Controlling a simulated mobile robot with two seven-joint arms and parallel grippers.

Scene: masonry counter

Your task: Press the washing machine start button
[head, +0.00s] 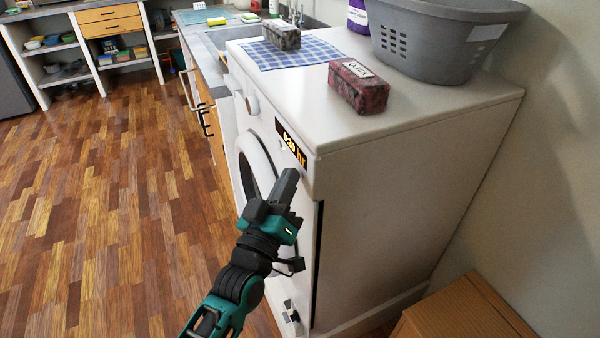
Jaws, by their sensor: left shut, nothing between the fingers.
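The white washing machine (400,190) stands at the right of the head view, its front facing left. Its front panel carries a lit orange display (291,142), a dial (252,104) and a round door (256,160). I cannot make out the start button; the panel below the display is seen at a steep angle. My left gripper (288,178) is shut and empty, pointing up toward the panel just below the display. I cannot tell whether its tip touches the front. My right gripper is not in view.
On the machine top are a red-black box (358,87), a dark box (282,36) on a checked cloth (290,54), a grey basket (440,38) and a purple container (358,15). A cardboard box (465,310) is at bottom right. Wooden floor (110,200) at left is clear.

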